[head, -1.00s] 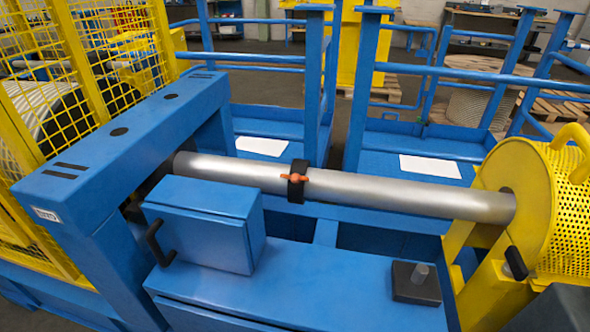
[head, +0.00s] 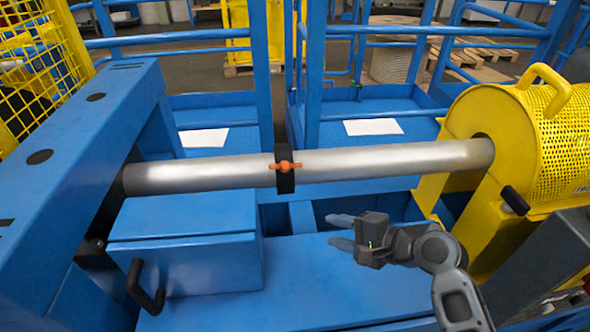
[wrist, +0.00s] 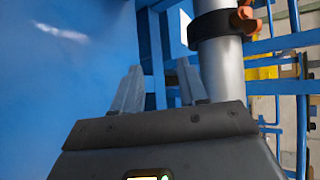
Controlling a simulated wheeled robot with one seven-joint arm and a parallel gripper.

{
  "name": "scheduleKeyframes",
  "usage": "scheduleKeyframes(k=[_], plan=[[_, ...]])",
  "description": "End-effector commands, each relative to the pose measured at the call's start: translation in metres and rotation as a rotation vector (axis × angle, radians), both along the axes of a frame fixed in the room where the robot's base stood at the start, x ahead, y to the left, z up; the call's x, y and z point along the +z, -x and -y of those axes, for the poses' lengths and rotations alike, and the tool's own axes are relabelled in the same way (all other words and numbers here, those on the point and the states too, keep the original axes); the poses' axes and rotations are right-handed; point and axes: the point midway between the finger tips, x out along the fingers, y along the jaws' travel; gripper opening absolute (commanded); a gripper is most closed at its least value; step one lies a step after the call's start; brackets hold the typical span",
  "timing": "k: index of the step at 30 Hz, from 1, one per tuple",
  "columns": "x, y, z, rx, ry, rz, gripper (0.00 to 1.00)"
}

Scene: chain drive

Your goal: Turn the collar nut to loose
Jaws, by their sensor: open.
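The collar nut (head: 285,166) is a small orange winged piece on a black collar (head: 286,182) around the middle of a grey shaft (head: 390,162). Its wings lie roughly along the shaft. It also shows at the top right of the wrist view (wrist: 243,16), partly cut off by the frame edge. My gripper (head: 336,231) is in front of the shaft, to the right of the collar and lower in the picture. Its two fingers are apart with nothing between them, also in the wrist view (wrist: 158,90). It touches neither nut nor shaft.
A blue box with a black handle (head: 185,250) stands in front of the shaft at left. A blue frame (head: 90,150) holds the left end. A yellow perforated guard (head: 550,120) covers the right end. Blue railings stand behind.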

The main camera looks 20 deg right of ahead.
Motion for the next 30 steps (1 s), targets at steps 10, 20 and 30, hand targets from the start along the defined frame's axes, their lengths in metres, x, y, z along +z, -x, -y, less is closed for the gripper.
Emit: scheduleKeyframes(k=[10,20,30], plan=[[0.086,-0.083,0.013,0.120,-0.379,-0.053,0.42],[0.097,-0.104,0.001,0.152,-0.434,-0.069,0.42],[0.083,-0.138,-0.031,0.150,-0.432,-0.068,0.42]])
